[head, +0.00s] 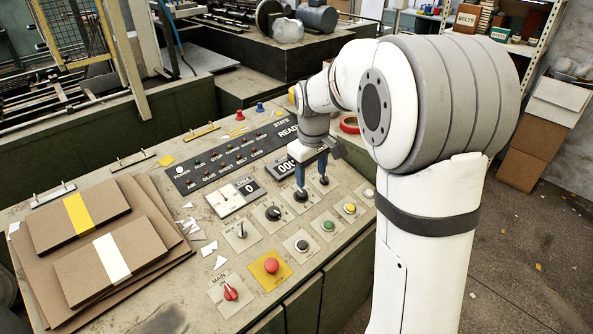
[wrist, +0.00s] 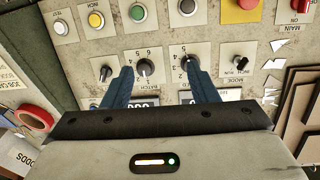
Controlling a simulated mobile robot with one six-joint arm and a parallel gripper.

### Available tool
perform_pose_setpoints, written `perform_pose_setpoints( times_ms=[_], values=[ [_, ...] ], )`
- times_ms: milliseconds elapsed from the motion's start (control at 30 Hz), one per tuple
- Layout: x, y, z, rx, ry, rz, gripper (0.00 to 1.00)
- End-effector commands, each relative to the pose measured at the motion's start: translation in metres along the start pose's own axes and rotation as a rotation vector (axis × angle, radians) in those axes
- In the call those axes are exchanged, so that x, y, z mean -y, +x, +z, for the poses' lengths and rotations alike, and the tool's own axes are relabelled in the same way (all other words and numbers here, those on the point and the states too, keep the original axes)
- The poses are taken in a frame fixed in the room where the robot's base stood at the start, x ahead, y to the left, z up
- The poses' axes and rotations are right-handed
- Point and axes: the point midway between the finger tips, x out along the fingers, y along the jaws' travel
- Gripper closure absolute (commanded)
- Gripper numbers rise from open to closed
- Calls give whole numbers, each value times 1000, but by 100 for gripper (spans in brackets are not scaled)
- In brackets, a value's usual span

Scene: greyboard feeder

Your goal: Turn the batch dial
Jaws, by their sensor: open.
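The batch dial (wrist: 145,67) is a round black knob on a pale square plate, with numbers around it and a BATCH label upside down in the wrist view. My gripper (wrist: 158,70) is open, its two blue fingers pointing at the panel. The batch dial shows in the gap between the fingertips, nearer the left finger. The right fingertip overlaps the neighbouring numbered dial (wrist: 190,61) in the picture. In the head view my gripper (head: 311,178) is over the batch dial (head: 300,194); contact cannot be told. Nothing is held.
A small black knob (wrist: 105,72) and the MODE switch (wrist: 240,63) flank the dials. Green (head: 328,225), yellow (head: 350,208) and black (head: 302,245) buttons line the front edge. A red mushroom button (head: 271,265) and stacked greyboard (head: 110,250) are left.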

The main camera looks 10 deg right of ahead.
Motion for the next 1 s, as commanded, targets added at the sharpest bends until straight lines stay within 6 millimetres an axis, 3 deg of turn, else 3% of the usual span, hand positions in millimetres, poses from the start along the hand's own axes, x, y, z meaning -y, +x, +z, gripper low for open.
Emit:
perform_pose_setpoints(
  times_ms=[33,200,400,667,1000],
  values=[
    [-9,14,-18,15,-41,-6,47],
    [-33,57,-64,42,-177,-19,47],
    [-47,95,-94,59,-281,-28,47],
    [-51,121,-100,67,-314,-33,47],
    [-50,172,-96,66,-312,-33,47]
  ],
)
